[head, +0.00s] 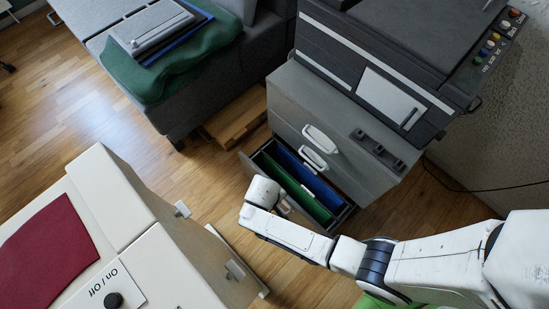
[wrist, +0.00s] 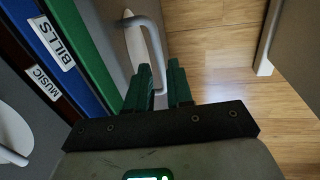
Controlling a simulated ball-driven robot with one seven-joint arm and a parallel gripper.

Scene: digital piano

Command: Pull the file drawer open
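The file drawer (head: 334,228) is the lowest drawer of the grey cabinet (head: 290,98) and stands pulled out in the head view. A green folder (head: 296,188) and a blue folder (head: 318,184) show inside it. In the wrist view the drawer's pale curved handle (wrist: 153,38) runs down between the green fingers of my gripper (wrist: 161,80). The fingers sit close on both sides of it and look closed on it. In the head view my wrist hides most of the drawer front, the handle and the fingertips.
A printer (head: 410,50) stands on the cabinet. A cream unit with a red panel (head: 48,245) and an on/off knob stands close at the lower left. A grey sofa with a green blanket (head: 170,65) is behind. Wooden floor (head: 200,180) is free between them.

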